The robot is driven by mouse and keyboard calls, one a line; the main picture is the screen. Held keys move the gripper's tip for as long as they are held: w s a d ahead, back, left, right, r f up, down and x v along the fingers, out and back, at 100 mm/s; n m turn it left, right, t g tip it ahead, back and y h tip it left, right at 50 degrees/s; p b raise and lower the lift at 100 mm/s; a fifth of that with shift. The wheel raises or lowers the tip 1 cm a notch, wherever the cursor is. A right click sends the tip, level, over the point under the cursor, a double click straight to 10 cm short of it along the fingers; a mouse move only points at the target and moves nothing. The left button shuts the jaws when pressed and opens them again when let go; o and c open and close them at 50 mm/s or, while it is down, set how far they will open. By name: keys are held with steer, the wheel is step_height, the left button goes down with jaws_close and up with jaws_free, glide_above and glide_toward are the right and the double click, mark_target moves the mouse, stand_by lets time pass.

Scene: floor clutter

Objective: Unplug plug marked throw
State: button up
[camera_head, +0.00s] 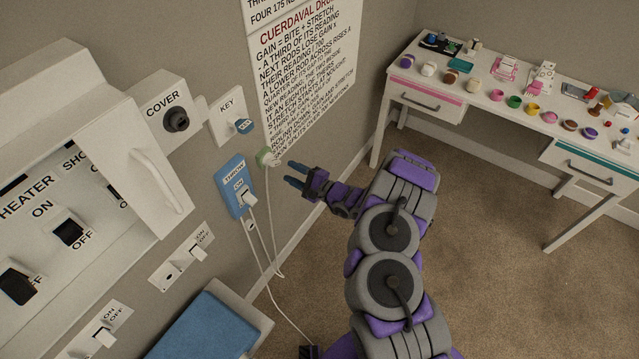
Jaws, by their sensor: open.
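A blue wall plate (235,186) labelled THROW is on the left wall. It also has an ON label, and a white plug or switch part (247,198) sits on it; I cannot tell which. A small green and white piece (266,158), which looks like a plug, is just right of the plate. A white cord hangs below it and another hangs below the plate. My gripper (288,173) is open and empty, with blue fingertips pointing left toward the wall. It is just right of and slightly below the green piece, apart from it in the picture.
The KEY plate (226,115) and COVER box (160,110) are above left. A HEATER switch box (75,215) and wall switches (190,255) are further left. A blue-topped box (205,325) stands below. A white desk (500,100) with small items is at right. Brown floor is clear.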

steer(key=p+v, duration=0.2)
steer(key=v, duration=0.9)
stand_by(0.4)
